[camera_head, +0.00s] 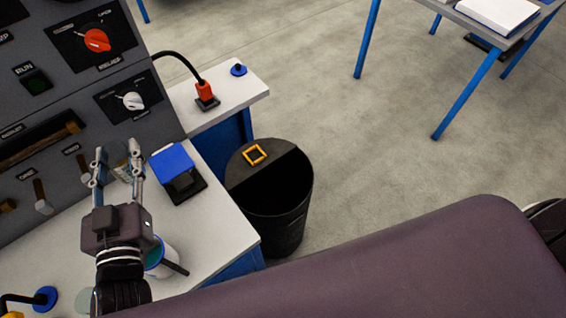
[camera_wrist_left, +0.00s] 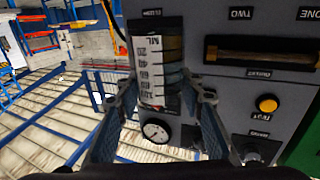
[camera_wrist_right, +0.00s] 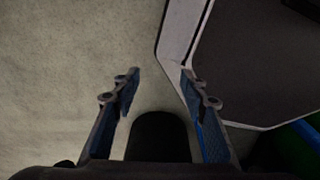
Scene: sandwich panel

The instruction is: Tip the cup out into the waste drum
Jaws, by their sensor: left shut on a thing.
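My left gripper (camera_head: 118,165) is shut on a clear cup (camera_head: 124,170) with printed graduations, held above the bench in front of the grey panel. The cup also shows between the fingers in the left wrist view (camera_wrist_left: 158,62). I cannot clearly tell what is inside it. The black waste drum (camera_head: 283,228) stands on the floor just right of the bench, to the right of the gripper. A half lid covers its back part, with a yellow square frame on it; its front half is open and dark inside. My right gripper (camera_wrist_right: 160,85) is open and empty in the right wrist view.
On the bench, a blue-and-black box (camera_head: 174,168) sits between the gripper and the drum. A white pot (camera_head: 158,262) with blue-green contents and a dark handle is beside my left wrist. A red plug (camera_head: 205,92) with a black cable stands behind.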

